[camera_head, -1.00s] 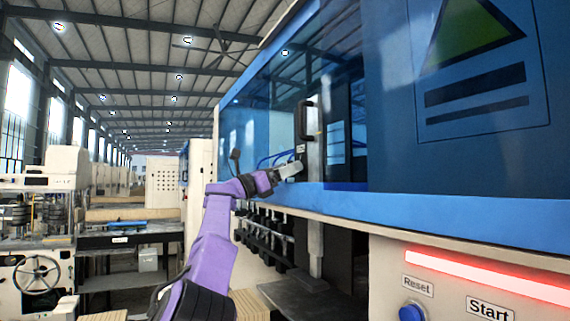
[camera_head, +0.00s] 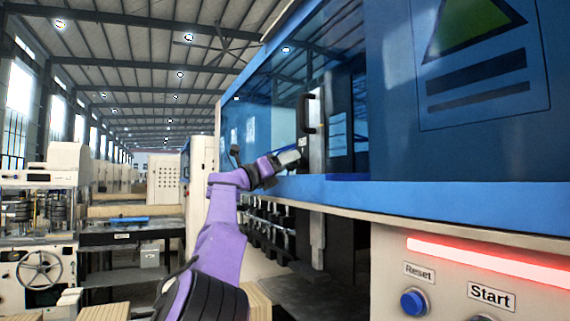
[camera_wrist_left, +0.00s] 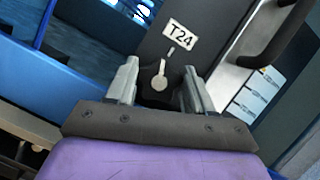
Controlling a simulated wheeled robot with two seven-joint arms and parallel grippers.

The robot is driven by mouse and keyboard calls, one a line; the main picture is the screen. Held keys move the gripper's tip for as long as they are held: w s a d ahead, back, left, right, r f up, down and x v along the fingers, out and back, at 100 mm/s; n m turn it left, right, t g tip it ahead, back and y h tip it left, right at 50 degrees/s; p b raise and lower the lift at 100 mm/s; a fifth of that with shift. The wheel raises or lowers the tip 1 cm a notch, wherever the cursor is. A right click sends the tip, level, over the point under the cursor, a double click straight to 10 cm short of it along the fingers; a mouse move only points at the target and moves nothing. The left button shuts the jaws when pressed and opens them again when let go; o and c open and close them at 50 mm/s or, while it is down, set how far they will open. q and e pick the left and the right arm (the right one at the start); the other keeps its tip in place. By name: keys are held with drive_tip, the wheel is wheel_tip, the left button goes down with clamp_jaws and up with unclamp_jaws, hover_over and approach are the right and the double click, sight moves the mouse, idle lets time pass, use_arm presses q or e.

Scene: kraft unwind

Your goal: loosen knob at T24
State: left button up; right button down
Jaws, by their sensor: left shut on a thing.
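In the left wrist view, a black knob (camera_wrist_left: 158,88) with a pale pointer mark sits on a dark panel below the white label T24 (camera_wrist_left: 180,34). My left gripper (camera_wrist_left: 161,84) has one grey finger on each side of the knob and is shut on it. The pointer tilts slightly right of the picture's vertical. In the head view my left gripper (camera_head: 295,156) is at the machine's blue front, just below the black door handle (camera_head: 306,114). The knob is too small to make out there. My right gripper is not in view.
The black handle (camera_wrist_left: 272,36) is close to the right of the gripper in the wrist view. Blue machine panels (camera_head: 450,192) fill the right side. A blue Reset button (camera_head: 413,302) and a Start label (camera_head: 491,296) are at lower right.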

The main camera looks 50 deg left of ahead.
use_arm(q)
drive_tip(key=o, duration=0.9)
drive_tip(key=shift+c, duration=0.2)
drive_tip(key=shift+o, duration=0.9)
drive_tip(key=shift+w, duration=0.15)
drive_tip(key=shift+w+d, duration=0.1)
drive_tip(key=shift+w, duration=0.05)
drive_tip(key=b+v, duration=0.8)
drive_tip(key=v, duration=0.2)
drive_tip(key=shift+s, duration=0.25)
drive_tip(key=shift+f, duration=0.1)
